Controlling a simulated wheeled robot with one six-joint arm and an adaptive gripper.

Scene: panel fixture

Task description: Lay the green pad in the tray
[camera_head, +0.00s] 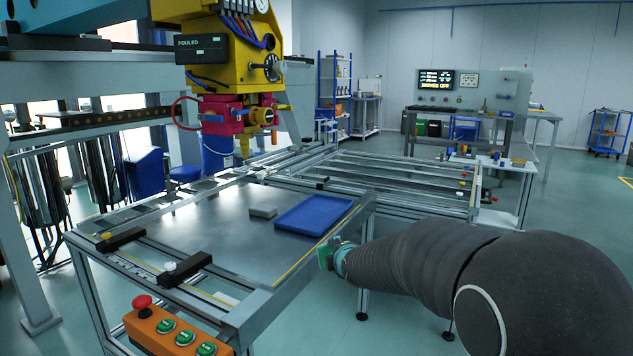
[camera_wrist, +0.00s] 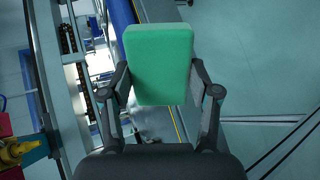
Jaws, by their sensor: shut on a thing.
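The green pad (camera_wrist: 158,62) is a rectangular block held between the two fingers of my gripper (camera_wrist: 160,88) in the wrist view. My gripper is shut on it. In the head view the green pad (camera_head: 325,257) shows small at the end of my dark sleeved arm, beside the table's right edge. The blue tray (camera_head: 313,214) lies flat on the grey metal table, to the left of and beyond the pad. The tray looks empty. The pad is apart from the tray.
A small grey block (camera_head: 263,212) lies on the table (camera_head: 215,250) just left of the tray. A yellow and red tool head (camera_head: 232,100) hangs over the table's far side. Black clamps (camera_head: 185,268) and an orange button box (camera_head: 170,331) are at the near edge.

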